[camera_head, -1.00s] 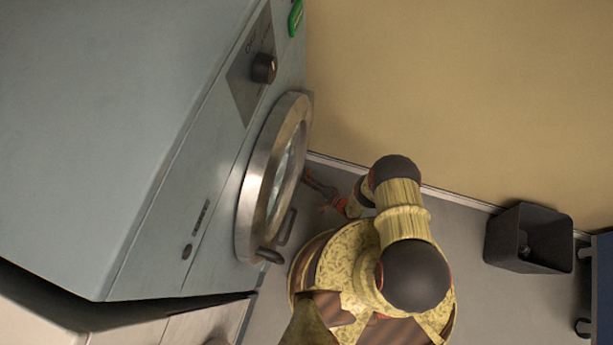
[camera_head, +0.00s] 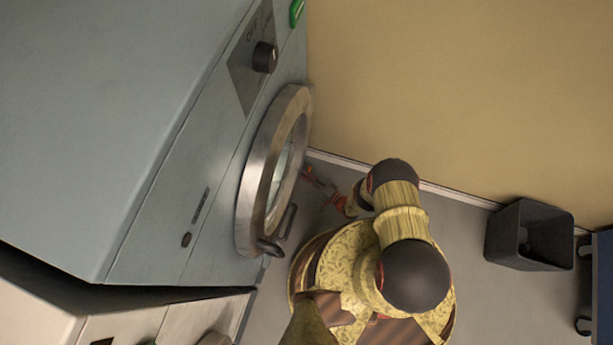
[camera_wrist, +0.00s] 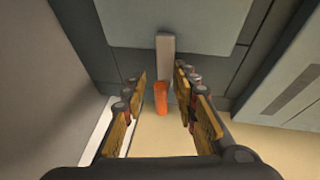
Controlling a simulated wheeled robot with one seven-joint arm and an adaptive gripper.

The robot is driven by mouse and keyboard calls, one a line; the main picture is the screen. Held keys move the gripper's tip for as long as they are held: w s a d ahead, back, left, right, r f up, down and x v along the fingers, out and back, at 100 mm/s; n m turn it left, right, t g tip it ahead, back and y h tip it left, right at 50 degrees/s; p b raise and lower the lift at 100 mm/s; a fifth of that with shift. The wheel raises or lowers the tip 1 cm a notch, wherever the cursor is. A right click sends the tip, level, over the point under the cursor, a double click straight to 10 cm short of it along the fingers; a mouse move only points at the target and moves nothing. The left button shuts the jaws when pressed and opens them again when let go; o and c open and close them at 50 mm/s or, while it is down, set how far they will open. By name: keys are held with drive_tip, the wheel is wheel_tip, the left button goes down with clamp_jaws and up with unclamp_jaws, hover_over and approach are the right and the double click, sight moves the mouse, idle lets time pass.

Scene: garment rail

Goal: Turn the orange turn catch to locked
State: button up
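The orange turn catch (camera_wrist: 160,97) shows in the wrist view as a small upright orange piece, just below a grey bar (camera_wrist: 165,58). My gripper (camera_wrist: 160,76) is open. Its two fingers stand to the left and right of the catch in the picture, with gaps on both sides and no visible contact. In the head view my gripper (camera_head: 322,185) is low beside the round door of the machine, small and partly hidden by my arm. I cannot make out the catch in the head view.
The grey machine's round metal-rimmed door (camera_head: 253,185) has a dark handle (camera_head: 287,222). A black knob (camera_head: 265,57) sits above it. A tan wall (camera_head: 460,90) is behind. A dark bin (camera_head: 512,245) stands on the floor at right, with a blue item (camera_head: 602,270) beyond.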

drive_tip(key=shift+o, duration=0.8)
drive_tip(key=shift+r, duration=0.1)
drive_tip(key=shift+w+r, duration=0.1)
drive_tip(key=shift+r, duration=4.85)
drive_tip(key=shift+c, duration=0.4)
